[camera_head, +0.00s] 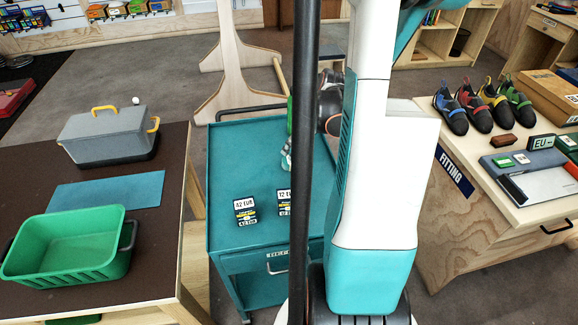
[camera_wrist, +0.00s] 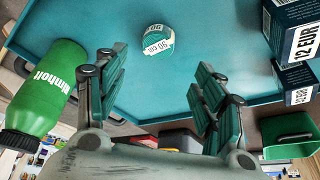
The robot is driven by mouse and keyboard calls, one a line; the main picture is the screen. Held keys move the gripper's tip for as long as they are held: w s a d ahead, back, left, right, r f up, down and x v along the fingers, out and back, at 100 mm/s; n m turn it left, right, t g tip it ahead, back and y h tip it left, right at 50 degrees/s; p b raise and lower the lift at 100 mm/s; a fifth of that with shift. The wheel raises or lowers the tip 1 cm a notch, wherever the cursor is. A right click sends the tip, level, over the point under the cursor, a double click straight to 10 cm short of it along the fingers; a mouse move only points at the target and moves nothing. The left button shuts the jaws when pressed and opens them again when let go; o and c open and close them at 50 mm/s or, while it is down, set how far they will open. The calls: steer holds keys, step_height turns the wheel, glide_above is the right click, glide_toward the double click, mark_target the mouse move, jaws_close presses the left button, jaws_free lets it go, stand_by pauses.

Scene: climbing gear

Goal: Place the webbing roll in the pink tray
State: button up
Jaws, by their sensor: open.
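In the wrist view, a small teal roll (camera_wrist: 155,43) with a white label band lies on the teal cart top (camera_wrist: 215,40); it looks like the webbing roll. My gripper (camera_wrist: 162,62) is open, its two jaws spread to either side of the roll in the picture. The roll appears beyond the fingertips, and I see no contact. In the head view my arm and a dark pole hide most of the gripper and roll area; a small teal and white piece (camera_head: 286,154) beside the pole is unclear. I see no pink tray in either view.
A green bottle (camera_wrist: 48,85) and boxes marked 12 EUR (camera_wrist: 295,45) are on the cart (camera_head: 228,160). A green basket (camera_head: 70,245), a blue mat (camera_head: 105,192) and a grey lidded box (camera_head: 108,137) are on the left table. Shoes (camera_head: 480,108) line the right counter.

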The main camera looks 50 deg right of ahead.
mark_target(294, 164)
steer(key=b+x, duration=0.1)
steer(key=x, duration=0.2)
steer(key=shift+w+f, duration=0.15)
steer(key=shift+f, duration=0.1)
steer(key=b+x, duration=0.2)
steer(key=x, duration=0.3)
steer(key=shift+d+f, duration=0.2)
steer(key=shift+r, duration=0.1)
steer(key=c, duration=1.2)
steer(key=shift+c, duration=0.2)
